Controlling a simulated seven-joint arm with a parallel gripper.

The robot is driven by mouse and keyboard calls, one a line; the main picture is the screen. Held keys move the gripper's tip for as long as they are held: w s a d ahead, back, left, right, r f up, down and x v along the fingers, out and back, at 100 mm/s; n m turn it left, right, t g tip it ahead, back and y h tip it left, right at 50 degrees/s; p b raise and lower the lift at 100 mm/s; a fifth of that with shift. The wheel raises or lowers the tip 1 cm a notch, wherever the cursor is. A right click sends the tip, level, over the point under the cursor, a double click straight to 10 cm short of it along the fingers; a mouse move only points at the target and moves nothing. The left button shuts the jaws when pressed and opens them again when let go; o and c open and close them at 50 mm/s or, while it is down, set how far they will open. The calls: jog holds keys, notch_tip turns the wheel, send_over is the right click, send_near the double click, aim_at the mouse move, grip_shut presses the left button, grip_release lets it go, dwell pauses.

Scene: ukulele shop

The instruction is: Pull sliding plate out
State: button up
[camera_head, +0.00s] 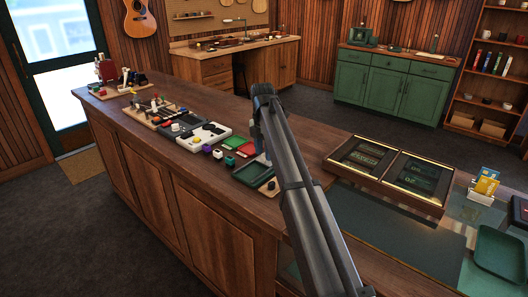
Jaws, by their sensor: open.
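My arm reaches up from the bottom of the picture over the long wooden counter (240,180), and its wrist hangs over the counter's middle. My gripper (262,159) shows only as a small pale part below the wrist, beside the small trays; it is open, and the arm hides most of it. I cannot tell for certain which thing is the sliding plate. A white flat holder (190,143) with black pieces lies on the counter to the left of my gripper. Whether any plate in it is in or out is too small to tell.
Tools crowd the counter's left end. A framed display case (392,172) and a card holder (484,190) stand to the right.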

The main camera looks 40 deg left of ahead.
jog(key=shift+f, duration=0.3)
grip_shut()
dwell(0.4)
